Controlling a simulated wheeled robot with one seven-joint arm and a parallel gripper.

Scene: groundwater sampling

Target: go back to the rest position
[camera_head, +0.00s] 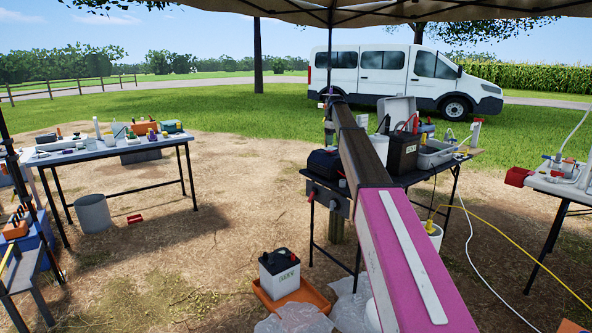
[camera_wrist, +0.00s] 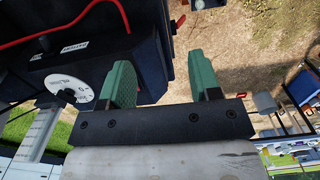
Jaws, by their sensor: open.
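My gripper (camera_wrist: 163,78) shows in the wrist view with its two green fingers apart and nothing between them. Its left finger is close beside a black box-shaped device (camera_wrist: 95,45) with a red wire and a round white dial (camera_wrist: 72,90); I cannot tell whether they touch. In the head view my arm, pink and dark, stretches out over the middle table (camera_head: 415,180) and hides part of it. The gripper itself cannot be made out there.
A white-and-black battery (camera_head: 279,277) sits in an orange tray (camera_head: 313,297) on the ground. A left table (camera_head: 100,153) and a right table (camera_head: 565,188) flank bare ground. Hoses trail at right.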

